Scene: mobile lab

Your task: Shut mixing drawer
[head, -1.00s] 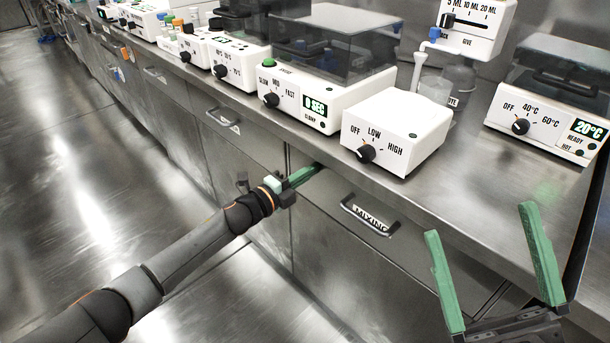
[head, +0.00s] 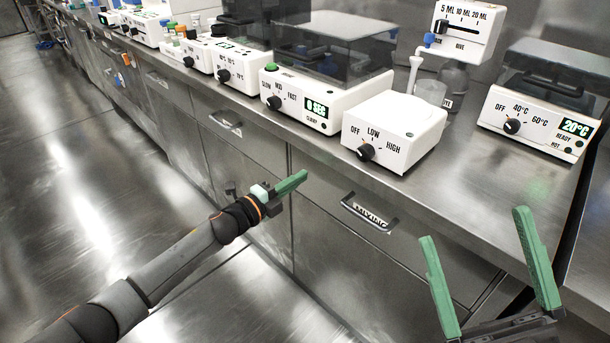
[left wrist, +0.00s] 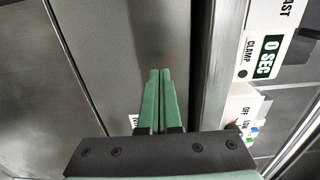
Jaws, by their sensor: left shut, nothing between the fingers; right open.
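The mixing drawer (head: 335,185) sits under the counter edge, with its front looking flush with the cabinet face in the head view. Its bar handle (head: 369,213) carries the MIXING label. My left gripper (head: 303,177) is shut and empty, in front of the upper left part of the drawer front. Whether its tips touch the front, I cannot tell. In the left wrist view its green fingers (left wrist: 160,74) are together against a grey panel. My right gripper (head: 474,224) is open and empty, in front of the counter's right part.
The steel counter (head: 480,180) runs above the drawer. A white LOW/HIGH device (head: 396,132), a timer device (head: 300,105) and a heater (head: 540,120) stand on it. Another drawer handle (head: 226,123) is to the left. The floor in front is clear.

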